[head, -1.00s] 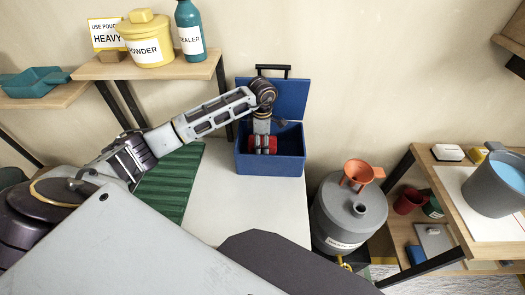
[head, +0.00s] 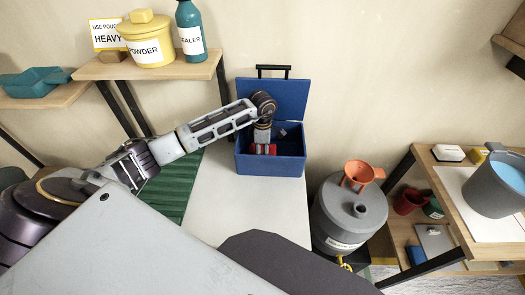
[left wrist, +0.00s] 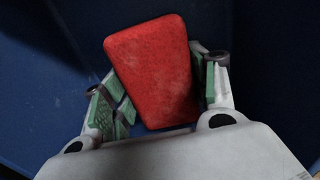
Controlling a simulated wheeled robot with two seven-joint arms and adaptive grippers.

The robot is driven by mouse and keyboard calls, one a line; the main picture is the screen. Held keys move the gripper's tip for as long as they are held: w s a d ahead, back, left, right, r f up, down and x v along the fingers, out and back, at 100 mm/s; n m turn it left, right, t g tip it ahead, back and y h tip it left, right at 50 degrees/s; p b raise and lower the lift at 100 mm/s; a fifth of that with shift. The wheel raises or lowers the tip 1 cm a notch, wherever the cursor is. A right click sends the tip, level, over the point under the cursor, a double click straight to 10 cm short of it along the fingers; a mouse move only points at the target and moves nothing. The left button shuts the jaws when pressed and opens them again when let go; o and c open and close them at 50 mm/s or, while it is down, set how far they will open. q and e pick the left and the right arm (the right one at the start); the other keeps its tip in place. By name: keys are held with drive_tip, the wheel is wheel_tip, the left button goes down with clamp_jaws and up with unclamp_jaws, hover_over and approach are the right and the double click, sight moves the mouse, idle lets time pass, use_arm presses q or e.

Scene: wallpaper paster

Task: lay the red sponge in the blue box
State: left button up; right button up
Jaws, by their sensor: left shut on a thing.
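The blue box (head: 268,163) stands open at the back of the white table, its lid raised at the rear. My left gripper (head: 262,147) reaches down into the left part of the box. It is shut on the red sponge (head: 272,149), which shows just above the front wall. In the left wrist view the sponge (left wrist: 155,70) sits between the green-padded fingers, with dark blue box surfaces around it. The sponge's underside is hidden, so I cannot tell whether it touches the box floor. My right gripper is in neither view.
A green ribbed mat (head: 180,185) lies left of the box. A grey canister (head: 345,220) with an orange funnel (head: 361,175) stands to the right. A shelf (head: 150,68) with a yellow powder pot (head: 147,42) is at the upper left. The box's right part looks mostly free.

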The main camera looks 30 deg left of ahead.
use_arm(q)
drive_tip(key=shift+f, duration=0.1)
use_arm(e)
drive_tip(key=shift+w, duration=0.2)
use_arm(q)
drive_tip(key=o, duration=1.1)
drive_tip(key=shift+c, duration=0.2)
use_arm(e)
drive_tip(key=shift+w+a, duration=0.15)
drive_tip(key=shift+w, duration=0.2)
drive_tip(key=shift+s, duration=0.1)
use_arm(q)
drive_tip(key=shift+r, duration=3.85)
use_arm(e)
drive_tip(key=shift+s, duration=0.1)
